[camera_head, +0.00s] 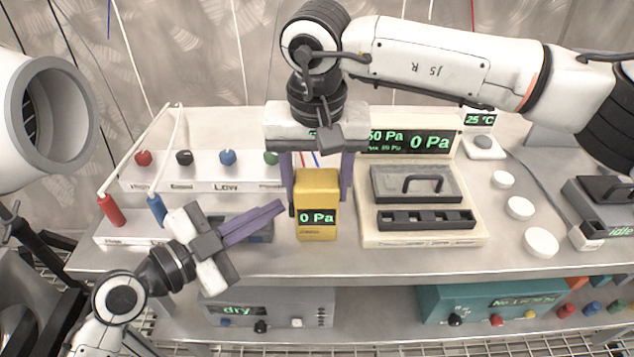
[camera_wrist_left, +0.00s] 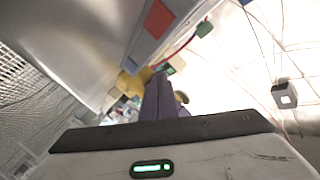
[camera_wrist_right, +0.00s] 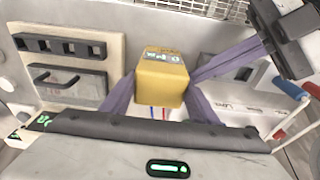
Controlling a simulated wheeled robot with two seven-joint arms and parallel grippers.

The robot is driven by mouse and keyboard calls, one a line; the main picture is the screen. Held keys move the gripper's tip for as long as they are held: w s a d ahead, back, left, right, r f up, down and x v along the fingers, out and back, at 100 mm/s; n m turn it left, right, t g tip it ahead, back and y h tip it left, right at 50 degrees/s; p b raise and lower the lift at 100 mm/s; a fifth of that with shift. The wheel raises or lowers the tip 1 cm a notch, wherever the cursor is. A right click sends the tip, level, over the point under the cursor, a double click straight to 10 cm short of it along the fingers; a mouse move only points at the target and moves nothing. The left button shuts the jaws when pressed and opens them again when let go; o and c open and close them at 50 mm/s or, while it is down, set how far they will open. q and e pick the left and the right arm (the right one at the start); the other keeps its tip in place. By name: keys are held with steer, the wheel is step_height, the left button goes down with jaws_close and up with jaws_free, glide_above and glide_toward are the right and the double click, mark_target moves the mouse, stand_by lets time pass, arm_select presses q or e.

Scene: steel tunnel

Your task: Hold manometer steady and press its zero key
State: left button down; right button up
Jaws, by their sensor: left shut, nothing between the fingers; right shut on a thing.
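The manometer (camera_head: 318,186) is a yellow box on the bench, its front display reading "0 Pa". My right gripper (camera_head: 318,202) reaches down from behind, its purple fingers shut on the manometer's two sides. The right wrist view shows the manometer (camera_wrist_right: 160,78) between those fingers. My left gripper (camera_head: 281,207) is shut and empty, its fingertips close to the manometer's left side near the front. They also show beside it in the right wrist view; I cannot tell whether they touch. In the left wrist view, my fingers partly hide the manometer (camera_wrist_left: 128,84). I cannot make out the zero key.
At left stands a panel with coloured knobs (camera_head: 200,180), with red (camera_head: 111,209) and blue (camera_head: 157,211) plugs on hoses in front. At right are a cream instrument (camera_head: 370,236) with a dark handled lid and several white discs (camera_head: 541,242). The bench's front edge (camera_head: 400,268) is clear.

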arm_select(q)
steer(key=shift+a, duration=0.1)
steer(key=shift+a, duration=3)
arm_select(e)
steer(key=o, duration=1.2)
